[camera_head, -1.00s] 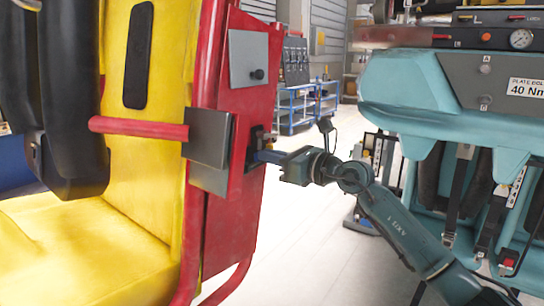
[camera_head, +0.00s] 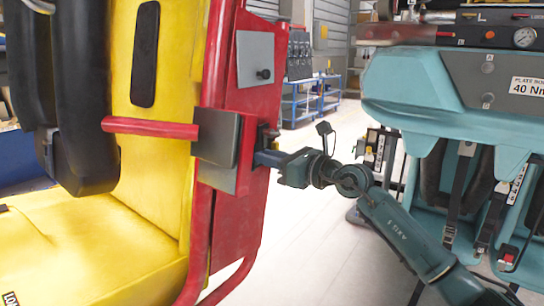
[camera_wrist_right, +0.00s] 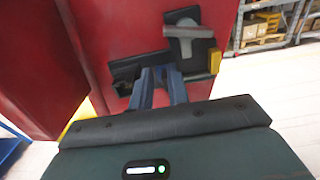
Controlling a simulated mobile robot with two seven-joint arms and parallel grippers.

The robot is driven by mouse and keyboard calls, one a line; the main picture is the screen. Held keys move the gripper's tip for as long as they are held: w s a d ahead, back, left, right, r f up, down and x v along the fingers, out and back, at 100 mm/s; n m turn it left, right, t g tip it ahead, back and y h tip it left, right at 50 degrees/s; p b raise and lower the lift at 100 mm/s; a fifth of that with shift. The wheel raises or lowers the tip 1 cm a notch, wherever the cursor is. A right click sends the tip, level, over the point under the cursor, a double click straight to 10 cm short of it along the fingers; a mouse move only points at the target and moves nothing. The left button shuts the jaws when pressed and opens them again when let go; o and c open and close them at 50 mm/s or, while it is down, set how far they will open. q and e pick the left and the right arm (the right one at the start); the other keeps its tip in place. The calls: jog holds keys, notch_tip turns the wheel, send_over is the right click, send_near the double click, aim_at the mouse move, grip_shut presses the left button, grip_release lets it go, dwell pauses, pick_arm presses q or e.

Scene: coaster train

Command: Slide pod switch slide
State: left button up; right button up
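The red side panel (camera_head: 254,105) of the yellow seat pod carries a small dark switch housing (camera_head: 268,136) near its right edge. In the right wrist view this shows as a black housing (camera_wrist_right: 202,57) with a grey lever-like piece (camera_wrist_right: 186,31) and a yellow block on its right. My right gripper (camera_head: 262,157) reaches the housing from the right. In the wrist view its two blue-grey fingers (camera_wrist_right: 159,72) end at the lower dark part of the housing, with a narrow gap between them. Whether they clamp something there is hidden. My left gripper is not in view.
The yellow seat (camera_head: 95,245) with a red bar (camera_head: 150,128) and black padding stands at left. A teal machine (camera_head: 415,85) with a gauge and hanging straps fills the right. A blue cart (camera_head: 310,100) stands behind. Pale floor (camera_head: 310,235) is open between them.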

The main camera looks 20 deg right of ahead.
jog(key=shift+o, duration=1.2)
jog(key=shift+d, duration=0.1)
jog(key=b+v, duration=0.2)
jog(key=v, duration=1.1)
jog(key=shift+b, duration=0.35)
